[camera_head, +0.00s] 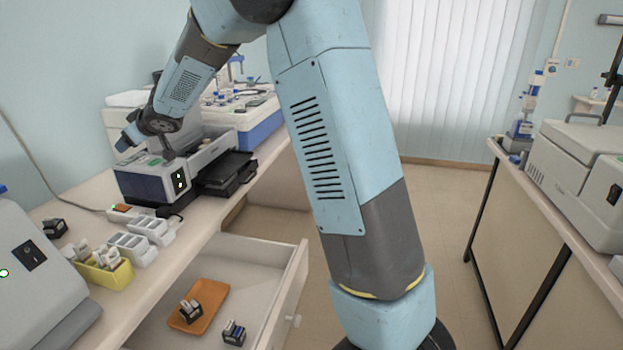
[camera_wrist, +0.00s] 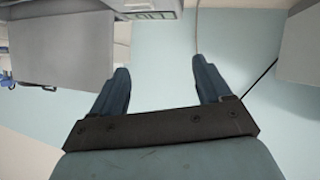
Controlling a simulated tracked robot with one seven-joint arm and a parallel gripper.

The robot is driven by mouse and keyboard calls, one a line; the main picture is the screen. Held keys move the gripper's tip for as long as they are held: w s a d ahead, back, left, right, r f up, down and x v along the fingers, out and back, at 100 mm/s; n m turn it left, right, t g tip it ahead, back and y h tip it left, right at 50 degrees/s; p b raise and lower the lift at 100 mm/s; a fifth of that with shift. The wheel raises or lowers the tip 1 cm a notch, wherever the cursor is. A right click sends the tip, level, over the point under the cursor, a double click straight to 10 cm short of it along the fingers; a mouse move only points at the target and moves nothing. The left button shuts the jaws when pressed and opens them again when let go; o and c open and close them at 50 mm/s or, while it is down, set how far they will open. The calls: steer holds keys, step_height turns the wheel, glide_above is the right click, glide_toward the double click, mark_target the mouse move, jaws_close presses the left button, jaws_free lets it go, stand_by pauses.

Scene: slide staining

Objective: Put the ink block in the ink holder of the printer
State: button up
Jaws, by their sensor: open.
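The printer (camera_head: 150,184), white with a dark front panel, stands on the left counter with a black tray (camera_head: 228,168) at its right side. I cannot make out its ink holder. My gripper (camera_head: 124,142) is above the printer's left end, apart from the small blocks. In the wrist view my gripper (camera_wrist: 160,64) has its two blue fingers wide apart with nothing between them. Small dark blocks that may include the ink block lie in the open drawer (camera_head: 234,332), on an orange tray there (camera_head: 190,311), and on the counter (camera_head: 55,228).
The orange tray (camera_head: 213,293) lies in the open drawer (camera_head: 270,262), which juts into the aisle. A yellow box (camera_head: 112,277), white racks (camera_head: 133,249) and a power strip (camera_head: 124,212) crowd the counter before the printer. A white machine (camera_head: 32,275) stands at near left.

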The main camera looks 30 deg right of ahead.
steer(key=s+d+r+m+h, duration=0.35)
steer(key=s+d, duration=0.45)
steer(key=d, duration=0.3)
steer(key=s+d+r+m+h, duration=0.25)
steer(key=s+d+r, duration=0.25)
steer(key=s+d, duration=0.5)
steer(key=s+d+f+m+g, duration=0.1)
steer(key=s+d, duration=0.1)
steer(key=s, duration=0.6)
steer(key=s+d+f+m+g, duration=0.1)
steer(key=s+d+f+g, duration=0.1)
steer(key=s, duration=0.7)
steer(key=s+d+f+m+g+h, duration=0.1)
steer(key=s+d, duration=0.3)
steer(key=s, duration=0.4)
steer(key=shift+s+f, duration=0.2)
steer(key=shift+f, duration=0.35)
steer(key=shift+o, duration=0.3)
steer(key=shift+s+d+f+g, duration=0.25)
steer(key=shift+s+d, duration=0.15)
steer(key=shift+s, duration=0.25)
steer(key=shift+s+d+f+g, duration=0.2)
steer(key=shift+s+d, duration=0.15)
steer(key=shift+s, duration=0.25)
steer(key=shift+s+a+f, duration=0.1)
steer(key=shift+s+f, duration=0.05)
steer(key=shift+s, duration=0.05)
